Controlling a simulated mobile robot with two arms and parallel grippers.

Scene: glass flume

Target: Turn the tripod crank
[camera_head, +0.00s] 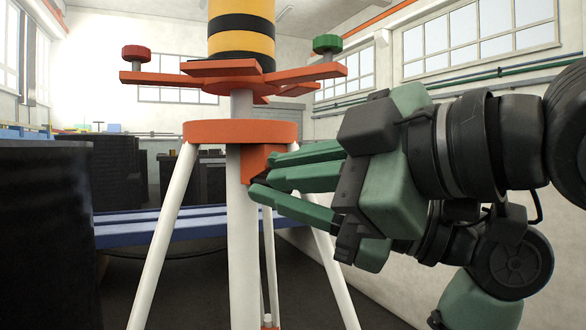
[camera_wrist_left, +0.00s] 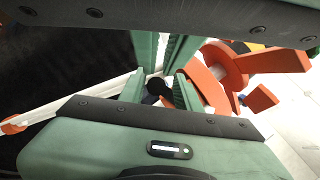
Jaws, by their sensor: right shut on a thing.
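The tripod has an orange collar (camera_head: 240,131), white legs (camera_head: 166,230) and a white central post. An orange block (camera_head: 256,163) juts from the collar's underside. My right gripper (camera_head: 266,184) reaches in from the right, its green fingers shut at this block; the crank there is mostly hidden by them. In the left wrist view, a dark round knob (camera_wrist_left: 156,87), probably the crank's handle, shows among green fingers.
Above the collar, orange arms (camera_head: 170,80) carry a red knob (camera_head: 136,53) and a green knob (camera_head: 327,44) under a yellow-and-black column (camera_head: 241,32). A blue beam (camera_head: 160,229) runs behind the legs. Dark stacks (camera_head: 45,230) stand at the left.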

